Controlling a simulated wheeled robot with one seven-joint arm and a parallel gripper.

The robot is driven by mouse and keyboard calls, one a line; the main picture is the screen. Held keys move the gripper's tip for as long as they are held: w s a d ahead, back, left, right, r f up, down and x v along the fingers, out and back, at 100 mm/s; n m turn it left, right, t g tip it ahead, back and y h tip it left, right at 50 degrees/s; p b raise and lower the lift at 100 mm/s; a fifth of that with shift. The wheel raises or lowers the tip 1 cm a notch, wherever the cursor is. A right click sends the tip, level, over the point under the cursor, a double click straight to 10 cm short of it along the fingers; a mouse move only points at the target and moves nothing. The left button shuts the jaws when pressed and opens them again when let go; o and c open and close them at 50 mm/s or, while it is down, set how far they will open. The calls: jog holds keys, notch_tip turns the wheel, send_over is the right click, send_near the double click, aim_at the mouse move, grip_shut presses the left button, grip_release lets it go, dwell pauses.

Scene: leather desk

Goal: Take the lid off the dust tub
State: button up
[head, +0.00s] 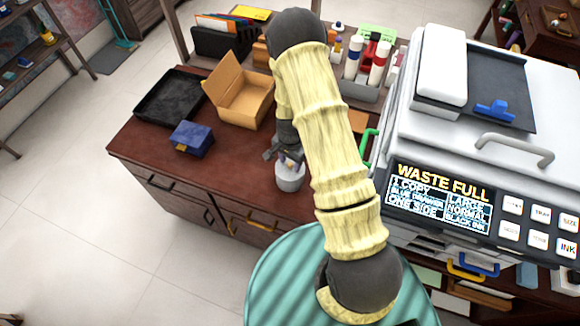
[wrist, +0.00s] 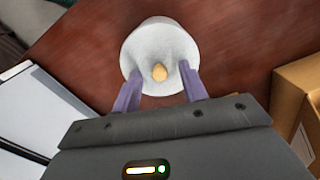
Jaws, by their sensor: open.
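The dust tub (head: 290,180) is a small pale grey round tub standing upright on the brown desk, below my gripper in the head view. In the wrist view its whitish round lid (wrist: 150,45) faces the camera, with a small tan knob (wrist: 160,72) on it. My gripper (head: 285,157) is open, with its two purple fingers (wrist: 160,80) on either side of the knob and a gap to it on each side. I cannot tell how high the fingertips are above the lid. The lower tub is mostly hidden under the lid in the wrist view.
A blue box (head: 191,138), an open cardboard box (head: 240,92) and a black tray (head: 169,97) stand left of the tub. A large copier (head: 470,120) reading "WASTE FULL" stands to the right. Bare desk (head: 235,170) lies between blue box and tub.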

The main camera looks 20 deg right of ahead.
aim_at(290, 164)
jog(key=shift+c, duration=0.2)
grip_shut()
jog(key=shift+r, duration=0.15)
notch_tip(290, 164, up, 10)
jog(key=b, duration=0.2)
dwell(0.3)
dwell(0.4)
